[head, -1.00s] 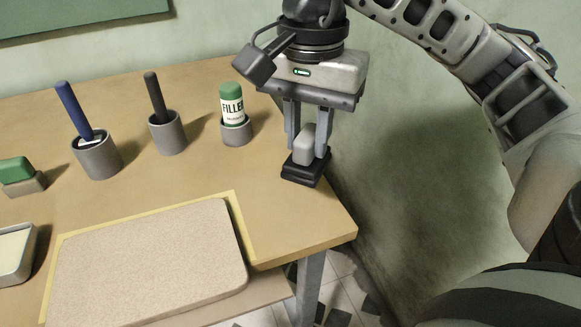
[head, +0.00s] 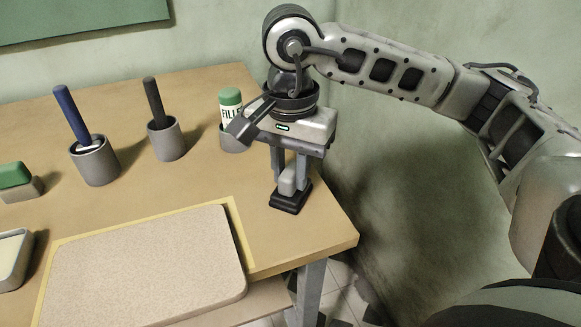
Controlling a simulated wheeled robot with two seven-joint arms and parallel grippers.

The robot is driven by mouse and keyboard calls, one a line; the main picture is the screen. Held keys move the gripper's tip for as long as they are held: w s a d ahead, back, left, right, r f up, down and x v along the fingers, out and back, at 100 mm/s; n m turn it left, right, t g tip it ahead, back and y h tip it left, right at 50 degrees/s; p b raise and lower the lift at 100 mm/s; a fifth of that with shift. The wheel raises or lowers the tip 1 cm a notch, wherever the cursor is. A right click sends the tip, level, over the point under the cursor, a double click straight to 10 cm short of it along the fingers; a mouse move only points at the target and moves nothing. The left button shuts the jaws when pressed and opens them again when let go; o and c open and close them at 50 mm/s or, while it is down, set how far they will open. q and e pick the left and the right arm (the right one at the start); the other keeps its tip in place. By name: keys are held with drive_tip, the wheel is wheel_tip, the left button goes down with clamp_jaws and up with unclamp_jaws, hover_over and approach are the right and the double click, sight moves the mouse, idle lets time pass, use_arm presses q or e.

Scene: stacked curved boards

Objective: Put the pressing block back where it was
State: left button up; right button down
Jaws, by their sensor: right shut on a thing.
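The pressing block (head: 290,201), a black base with a light grey grip on top, is at the right end of the table, beyond the upper right corner of the speckled board. My right gripper (head: 289,180) points straight down and is shut on the grey grip, one finger on each side. The block is upright, on the table top or just above it; I cannot tell which. My left gripper is not in view.
The speckled curved board (head: 150,265) lies inside a yellow outline in front. Grey cups with a blue-handled tool (head: 71,112), a dark-handled tool (head: 154,100) and a green-capped filler bottle (head: 230,97) stand behind. A green-topped block (head: 15,175) and a tray (head: 22,258) are left.

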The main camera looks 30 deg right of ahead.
sight(290, 170)
drive_tip(key=shift+f, duration=0.25)
drive_tip(key=c, duration=1.3)
unclamp_jaws()
drive_tip(key=shift+r, duration=0.1)
drive_tip(key=shift+o, duration=0.5)
drive_tip(key=shift+r+p, duration=0.3)
drive_tip(key=shift+r, duration=0.15)
use_arm(q)
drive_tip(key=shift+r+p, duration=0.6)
drive_tip(key=shift+p, duration=0.6)
use_arm(e)
wheel_tip(290, 170, up, 12)
drive_tip(key=shift+f, duration=0.2)
